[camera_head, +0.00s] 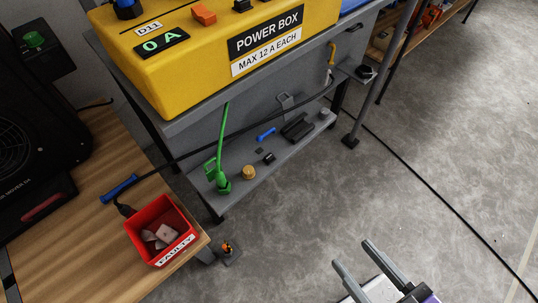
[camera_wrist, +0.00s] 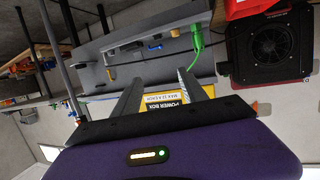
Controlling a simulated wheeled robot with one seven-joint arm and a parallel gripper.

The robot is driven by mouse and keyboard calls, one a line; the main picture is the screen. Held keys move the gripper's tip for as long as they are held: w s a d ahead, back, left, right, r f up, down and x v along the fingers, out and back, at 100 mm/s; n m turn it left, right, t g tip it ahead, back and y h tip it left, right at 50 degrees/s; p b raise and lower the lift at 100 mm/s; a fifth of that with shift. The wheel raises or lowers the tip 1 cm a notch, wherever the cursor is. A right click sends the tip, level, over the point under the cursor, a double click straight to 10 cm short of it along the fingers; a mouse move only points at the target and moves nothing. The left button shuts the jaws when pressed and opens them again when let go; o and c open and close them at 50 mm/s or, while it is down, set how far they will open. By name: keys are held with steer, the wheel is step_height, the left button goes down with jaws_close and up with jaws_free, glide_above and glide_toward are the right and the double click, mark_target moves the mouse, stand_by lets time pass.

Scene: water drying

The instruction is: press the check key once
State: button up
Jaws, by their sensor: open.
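No key marked as a check key can be made out. The yellow power box (camera_head: 200,58) stands on a grey bench at the top of the head view, cut off by the frame edge. It has a display reading "0 A" (camera_head: 161,43), a "D11" label (camera_head: 149,28), a blue knob (camera_head: 128,8) and an orange switch-like part (camera_head: 204,16). The box also shows upside down in the wrist view (camera_wrist: 161,110), partly behind my fingers. My gripper (camera_head: 352,252) is open and empty over the floor, low right, well apart from the box. It also shows in the wrist view (camera_wrist: 158,75).
A red bin marked "FAULTY" (camera_head: 138,238) sits on the wooden table (camera_head: 107,255) at left. A black air mover (camera_head: 38,150) stands behind it, near a green button (camera_head: 34,40). A black cable (camera_head: 420,170) crosses open floor.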

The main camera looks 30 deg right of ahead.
jaws_close()
stand_by(1.5)
